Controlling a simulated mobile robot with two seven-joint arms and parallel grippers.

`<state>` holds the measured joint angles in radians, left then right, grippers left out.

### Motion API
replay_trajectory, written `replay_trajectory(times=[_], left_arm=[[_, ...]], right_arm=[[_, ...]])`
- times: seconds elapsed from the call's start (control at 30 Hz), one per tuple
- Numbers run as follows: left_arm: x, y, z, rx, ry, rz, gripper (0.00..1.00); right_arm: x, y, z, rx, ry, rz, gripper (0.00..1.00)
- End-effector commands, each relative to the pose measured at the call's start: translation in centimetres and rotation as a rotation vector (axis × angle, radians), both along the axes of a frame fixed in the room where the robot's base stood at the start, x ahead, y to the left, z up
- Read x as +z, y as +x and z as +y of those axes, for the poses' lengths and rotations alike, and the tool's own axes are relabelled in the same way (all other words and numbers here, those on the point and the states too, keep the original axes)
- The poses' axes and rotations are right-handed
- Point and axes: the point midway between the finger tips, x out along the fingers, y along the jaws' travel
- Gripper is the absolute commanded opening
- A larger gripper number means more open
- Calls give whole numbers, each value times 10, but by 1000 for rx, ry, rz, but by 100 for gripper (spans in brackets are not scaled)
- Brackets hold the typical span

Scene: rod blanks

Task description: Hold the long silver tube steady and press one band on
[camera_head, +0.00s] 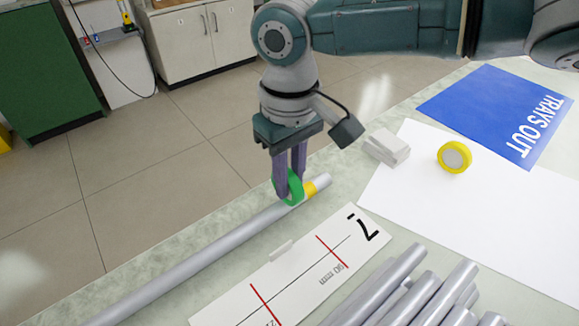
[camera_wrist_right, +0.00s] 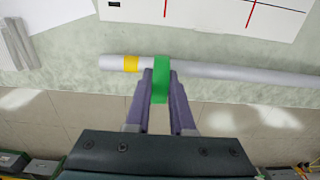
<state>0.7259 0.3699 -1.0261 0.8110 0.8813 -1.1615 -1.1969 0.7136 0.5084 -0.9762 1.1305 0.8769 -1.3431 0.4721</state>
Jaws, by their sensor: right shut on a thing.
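The long silver tube (camera_head: 190,248) lies along the table's far edge and runs out of the picture at lower left. It carries a yellow band (camera_head: 313,187) near its right end, also seen in the wrist view (camera_wrist_right: 131,64). My right gripper (camera_head: 290,182) points down over the tube and is shut on a green ring-shaped band (camera_head: 295,189). In the wrist view the green band (camera_wrist_right: 161,82) crosses the tube (camera_wrist_right: 235,72) a little apart from the yellow band. I cannot tell whether it touches the tube. My left gripper is not in view.
Several loose silver tubes (camera_head: 397,284) lie at the front. A white measuring board (camera_head: 306,278) with red lines lies beside the long tube. A yellow roll (camera_head: 454,157) stands on white paper (camera_head: 405,200), near a pale block (camera_head: 387,147) and a blue "TRAYS OUT" sheet (camera_head: 480,105).

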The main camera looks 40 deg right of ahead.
Motion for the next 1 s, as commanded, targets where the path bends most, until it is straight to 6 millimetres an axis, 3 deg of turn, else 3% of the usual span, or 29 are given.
replay_trajectory(times=[0.57,1.0], left_arm=[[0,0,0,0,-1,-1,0],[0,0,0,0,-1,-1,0]], right_arm=[[0,-1,0,0,-1,1,0],[34,1,0,0,1,-2,0]])
